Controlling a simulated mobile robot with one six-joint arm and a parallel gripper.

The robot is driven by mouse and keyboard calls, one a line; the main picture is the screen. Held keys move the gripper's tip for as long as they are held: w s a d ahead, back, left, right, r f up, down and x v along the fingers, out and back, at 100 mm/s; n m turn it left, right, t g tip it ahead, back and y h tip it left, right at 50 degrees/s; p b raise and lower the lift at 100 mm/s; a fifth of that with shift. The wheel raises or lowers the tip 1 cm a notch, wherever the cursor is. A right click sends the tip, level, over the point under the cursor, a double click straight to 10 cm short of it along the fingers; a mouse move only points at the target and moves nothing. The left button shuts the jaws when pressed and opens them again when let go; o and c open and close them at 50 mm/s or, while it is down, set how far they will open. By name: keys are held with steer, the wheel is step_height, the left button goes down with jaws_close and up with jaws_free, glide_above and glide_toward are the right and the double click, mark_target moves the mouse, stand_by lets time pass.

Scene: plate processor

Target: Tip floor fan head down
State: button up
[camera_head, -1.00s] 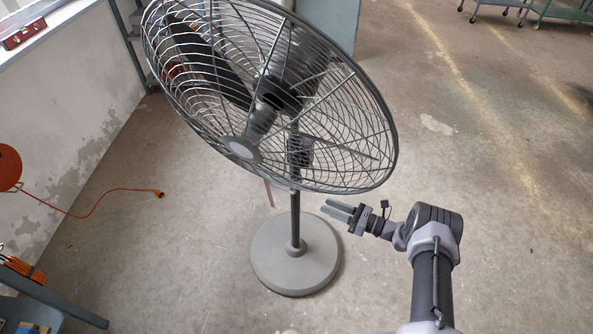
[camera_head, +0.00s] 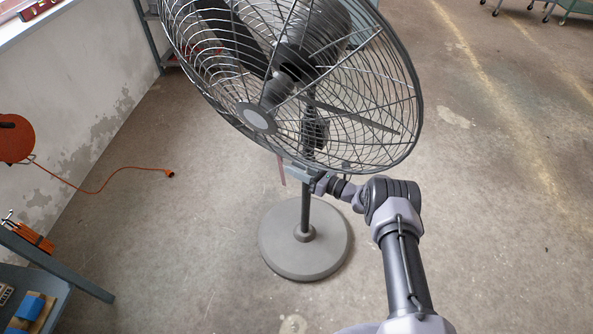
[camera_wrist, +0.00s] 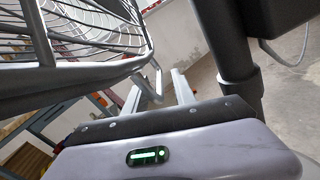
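The floor fan has a large dark wire cage (camera_head: 390,95) tilted back, so its front faces up toward the head camera. Its pole (camera_head: 306,205) rises from a round grey base (camera_head: 290,255). My gripper (camera_head: 290,171) is just under the cage's lower rim, close to the pole, partly hidden by the cage wires. In the wrist view the two fingers (camera_wrist: 165,80) stand apart with nothing seen held between them. The cage (camera_wrist: 75,45) is at the left there, close to the fingers, and the dark pole (camera_wrist: 232,60) is at the right. Contact with the cage cannot be told.
An orange cable reel (camera_head: 14,140) with its cord (camera_head: 110,180) is on the left by the wall. A bench (camera_head: 70,272) with small items stands at the lower left, and shelving (camera_head: 160,40) behind the fan. The floor (camera_head: 500,220) to the right is clear.

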jaws_close()
stand_by(1.4)
